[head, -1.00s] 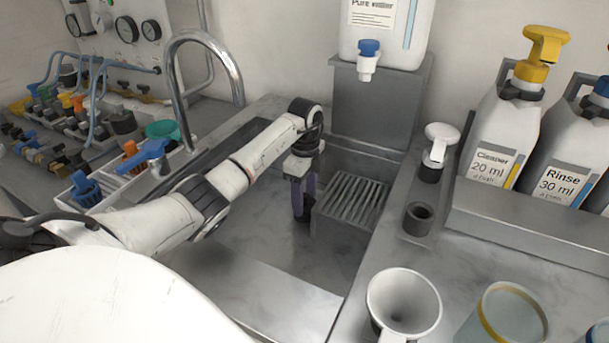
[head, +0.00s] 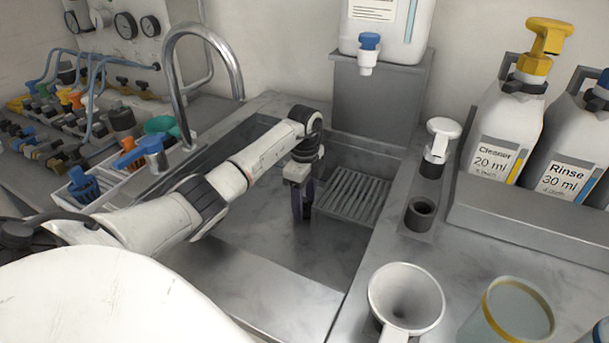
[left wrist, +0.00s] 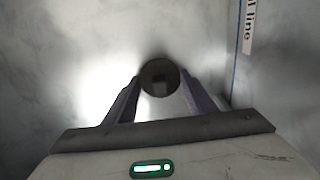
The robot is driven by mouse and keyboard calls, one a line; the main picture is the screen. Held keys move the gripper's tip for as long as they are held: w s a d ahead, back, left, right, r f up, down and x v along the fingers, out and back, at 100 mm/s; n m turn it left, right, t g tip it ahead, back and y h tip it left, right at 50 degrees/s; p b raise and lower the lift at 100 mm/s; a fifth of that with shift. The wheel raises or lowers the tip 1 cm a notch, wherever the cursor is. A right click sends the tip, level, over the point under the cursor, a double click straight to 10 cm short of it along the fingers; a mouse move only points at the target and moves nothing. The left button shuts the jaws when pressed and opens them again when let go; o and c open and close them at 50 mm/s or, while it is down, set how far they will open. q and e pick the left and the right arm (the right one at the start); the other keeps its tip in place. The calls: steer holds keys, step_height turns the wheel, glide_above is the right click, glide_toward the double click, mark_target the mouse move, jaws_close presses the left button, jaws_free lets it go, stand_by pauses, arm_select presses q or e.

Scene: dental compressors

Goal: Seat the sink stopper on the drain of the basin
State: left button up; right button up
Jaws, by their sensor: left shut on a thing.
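My left gripper (head: 302,214) reaches down into the steel sink basin (head: 262,240), left of a slatted rack. In the left wrist view my left gripper (left wrist: 160,88) has its two dark fingers closed on a small dark round piece, which I take to be the sink stopper (left wrist: 159,70). A darker square patch shows on it. In the head view the fingers hide the stopper. The drain does not show in either view; I cannot tell whether the stopper touches the basin floor. My right gripper is not in view.
The slatted rack (head: 352,195) stands close right of the gripper. A curved faucet (head: 172,85) rises at the back left. A water canister (head: 388,25) stands behind on a grey stand. A white funnel (head: 406,295) and bottles line the right counter. The front basin floor looks clear.

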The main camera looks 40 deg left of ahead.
arm_select(q)
steer(key=o, duration=1.1)
step_height(320, 180, up, 8)
steer(key=shift+f+p, duration=0.2)
steer(key=shift+p, duration=0.2)
steer(key=shift+f, duration=0.1)
step_height(320, 180, down, 8)
steer(key=shift+r+b, duration=0.15)
steer(key=shift+b, duration=0.25)
steer(key=shift+r+p, duration=0.35)
steer(key=shift+r, duration=0.7)
